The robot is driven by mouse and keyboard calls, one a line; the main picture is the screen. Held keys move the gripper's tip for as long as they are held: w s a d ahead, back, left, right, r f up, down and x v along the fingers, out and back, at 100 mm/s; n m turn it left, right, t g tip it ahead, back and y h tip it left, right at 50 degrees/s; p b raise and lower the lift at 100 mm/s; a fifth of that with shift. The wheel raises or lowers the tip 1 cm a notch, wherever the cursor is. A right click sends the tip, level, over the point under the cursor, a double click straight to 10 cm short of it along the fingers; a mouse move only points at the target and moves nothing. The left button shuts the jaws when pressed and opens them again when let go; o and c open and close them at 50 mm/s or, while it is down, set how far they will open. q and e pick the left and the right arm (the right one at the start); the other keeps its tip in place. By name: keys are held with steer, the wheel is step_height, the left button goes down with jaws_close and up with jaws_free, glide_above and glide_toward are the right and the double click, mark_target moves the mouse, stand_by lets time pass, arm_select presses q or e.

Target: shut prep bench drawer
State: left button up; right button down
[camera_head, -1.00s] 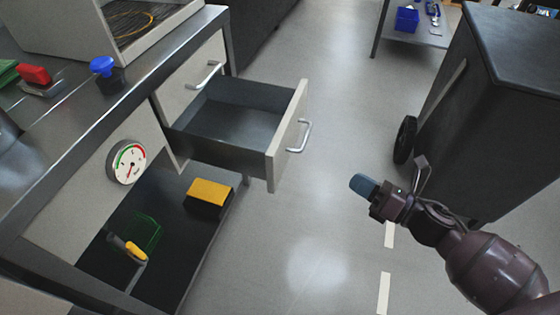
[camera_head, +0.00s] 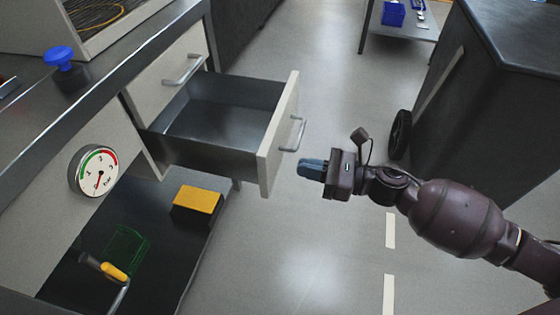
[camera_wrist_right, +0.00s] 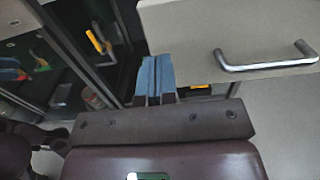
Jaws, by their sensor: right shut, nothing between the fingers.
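The prep bench drawer (camera_head: 215,130) is pulled out to the right of the bench and looks empty inside. Its pale front panel (camera_head: 272,150) carries a metal bar handle (camera_head: 297,134). My right gripper (camera_head: 303,168) is shut and empty, just to the right of the drawer front and a little below the handle; a small gap shows between them. In the right wrist view, its blue fingertips (camera_wrist_right: 155,68) are together beside the drawer front (camera_wrist_right: 200,35), with the handle (camera_wrist_right: 265,58) to their right. My left gripper is not in view.
The prep bench (camera_head: 60,110) stands at left with a closed drawer, a pressure gauge (camera_head: 93,170) and a lower shelf holding a yellow box (camera_head: 198,199). A dark wheeled cabinet (camera_head: 490,110) stands at right. The floor between is clear.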

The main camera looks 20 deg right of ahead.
steer(key=x, duration=0.5)
steer(key=shift+b, duration=0.3)
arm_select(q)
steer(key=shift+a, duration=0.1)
arm_select(e)
steer(key=shift+w+a, duration=0.25)
steer(key=shift+a, duration=0.1)
steer(key=shift+w+a, duration=0.15)
steer(key=shift+a, duration=0.05)
glide_toward(166, 137)
steer(key=shift+w+a+f, duration=0.1)
steer(key=shift+w+a, duration=0.15)
steer(key=shift+a, duration=0.35)
steer(key=shift+w+a+f, duration=0.1)
steer(key=shift+w+a, duration=0.1)
steer(key=shift+a, duration=0.4)
steer(key=x, duration=0.6)
steer(key=shift+w, duration=0.15)
steer(key=shift+w+a, duration=0.2)
steer(key=shift+a, duration=0.2)
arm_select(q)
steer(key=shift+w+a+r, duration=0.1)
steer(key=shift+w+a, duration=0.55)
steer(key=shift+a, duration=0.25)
arm_select(e)
steer(key=shift+w+r, duration=0.1)
steer(key=shift+r, duration=0.1)
steer(key=shift+r, duration=0.15)
